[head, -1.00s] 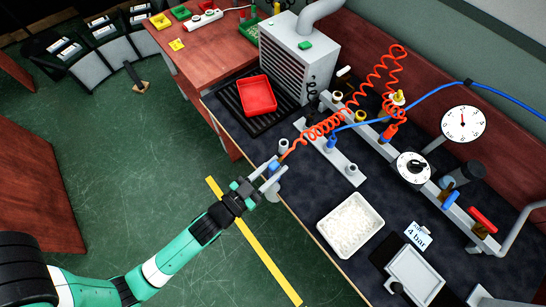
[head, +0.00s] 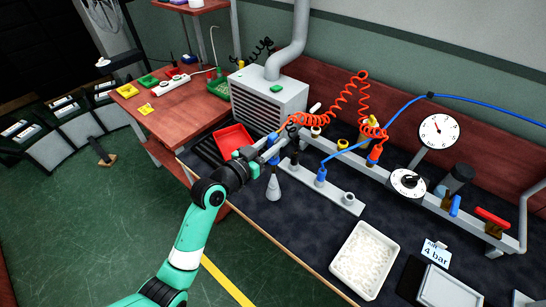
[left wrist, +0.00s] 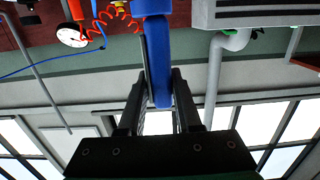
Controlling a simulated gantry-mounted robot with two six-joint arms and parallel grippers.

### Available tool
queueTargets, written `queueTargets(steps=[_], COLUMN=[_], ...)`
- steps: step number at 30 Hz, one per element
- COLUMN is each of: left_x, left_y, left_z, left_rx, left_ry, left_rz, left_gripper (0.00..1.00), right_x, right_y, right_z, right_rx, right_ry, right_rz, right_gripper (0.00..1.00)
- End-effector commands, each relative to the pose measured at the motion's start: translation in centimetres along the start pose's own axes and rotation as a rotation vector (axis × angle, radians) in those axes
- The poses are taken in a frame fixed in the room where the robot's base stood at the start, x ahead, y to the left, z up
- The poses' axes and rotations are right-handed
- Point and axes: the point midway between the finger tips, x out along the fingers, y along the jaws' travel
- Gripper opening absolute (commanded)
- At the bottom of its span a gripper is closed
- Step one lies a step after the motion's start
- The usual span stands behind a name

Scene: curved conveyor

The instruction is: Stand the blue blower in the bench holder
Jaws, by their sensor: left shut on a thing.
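My left gripper (head: 268,152) is shut on the blue blower, raised over the left part of the bench. The left wrist view shows the blower (left wrist: 157,62) as a blue bar between the two fingers. In the head view the fingers mostly hide it. A grey rail (head: 328,190) with sockets lies on the bench to the right of the gripper. Its blue fitting (head: 320,177) and grey socket (head: 348,198) show clearly; its left end is partly hidden. I cannot tell which socket is the holder. My right gripper is not in view.
A grey cone (head: 273,189) shows below the gripper; I cannot tell whether it stands apart. An orange coiled hose (head: 345,97) hangs near the gripper. A red tray (head: 233,138), a grey vented box (head: 268,97) and a white tray (head: 387,244) flank the rail.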

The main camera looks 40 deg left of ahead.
Motion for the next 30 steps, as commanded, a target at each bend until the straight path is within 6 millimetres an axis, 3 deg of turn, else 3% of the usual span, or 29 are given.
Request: queueTargets(steps=[8, 24, 30], left_x=[-0.1, 0.2, 0.3], left_y=[0.0, 0.1, 0.0], left_z=[0.0, 5.2, 5.8], left_rx=[0.001, 0.001, 0.001], left_ry=[0.002, 0.002, 0.003], left_rz=[0.003, 0.003, 0.002], left_gripper=[0.0, 0.0, 0.0], right_x=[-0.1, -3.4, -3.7], right_y=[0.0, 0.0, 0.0], right_z=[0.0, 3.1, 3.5], right_rx=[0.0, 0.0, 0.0], right_ry=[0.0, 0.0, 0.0], right_rz=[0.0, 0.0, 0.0], right_gripper=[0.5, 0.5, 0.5])
